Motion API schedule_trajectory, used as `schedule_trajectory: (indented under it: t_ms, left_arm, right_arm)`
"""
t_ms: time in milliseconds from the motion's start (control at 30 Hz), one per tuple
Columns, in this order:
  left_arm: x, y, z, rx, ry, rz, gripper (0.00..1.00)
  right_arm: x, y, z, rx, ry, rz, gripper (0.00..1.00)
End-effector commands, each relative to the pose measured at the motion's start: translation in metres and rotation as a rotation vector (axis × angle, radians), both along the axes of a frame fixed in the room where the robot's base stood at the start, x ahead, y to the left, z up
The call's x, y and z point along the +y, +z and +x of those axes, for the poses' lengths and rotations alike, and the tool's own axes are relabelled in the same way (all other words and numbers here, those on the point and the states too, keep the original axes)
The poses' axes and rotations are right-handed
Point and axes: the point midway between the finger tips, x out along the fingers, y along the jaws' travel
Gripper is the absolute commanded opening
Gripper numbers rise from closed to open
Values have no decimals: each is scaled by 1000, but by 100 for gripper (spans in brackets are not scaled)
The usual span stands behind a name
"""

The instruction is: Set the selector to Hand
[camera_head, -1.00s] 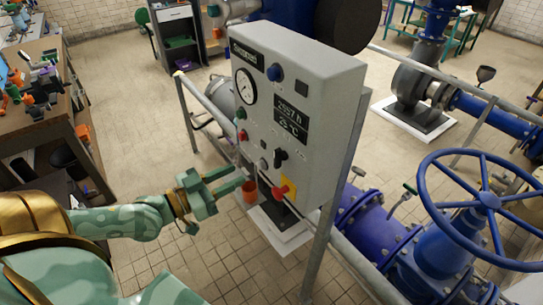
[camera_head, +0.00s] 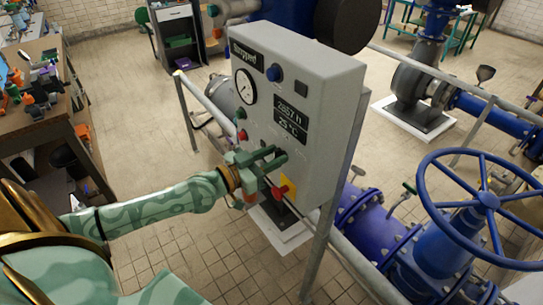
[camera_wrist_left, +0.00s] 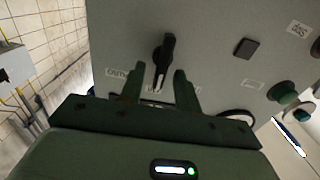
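The black selector knob (camera_wrist_left: 164,60) is on the grey panel face in the left wrist view, between small white labels too blurred to read surely. It lies nearly upright in that view, slightly tilted. My left gripper (camera_wrist_left: 158,88) is open, its two fingers on either side of the knob's lower end, with gaps showing and no clear contact. In the head view my left gripper (camera_head: 280,158) is at the grey control panel (camera_head: 325,85) and hides most of the selector. My right gripper is not in view.
A red knob on a yellow plate (camera_head: 288,185) sits just below my left gripper. A gauge (camera_head: 246,87), a blue button (camera_head: 274,72) and a display (camera_head: 291,119) are on the panel. A blue handwheel (camera_head: 487,201) stands at the right; a rail runs behind.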

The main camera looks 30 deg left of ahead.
Motion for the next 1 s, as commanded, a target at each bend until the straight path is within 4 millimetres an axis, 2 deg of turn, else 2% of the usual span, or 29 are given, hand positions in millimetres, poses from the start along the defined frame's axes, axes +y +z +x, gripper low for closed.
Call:
schedule_trajectory:
  t_ms: [33,133,667,1000]
  left_arm:
    - [0,0,0,0,0,0,27]
    - [0,0,0,0,0,0,0]
    - [1,-1,0,22,0,-43,0]
    - [4,-3,1,114,0,-257,0]
  right_arm:
    - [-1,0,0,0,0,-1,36]
    - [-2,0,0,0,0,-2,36]
    - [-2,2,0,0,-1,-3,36]
    - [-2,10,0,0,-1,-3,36]
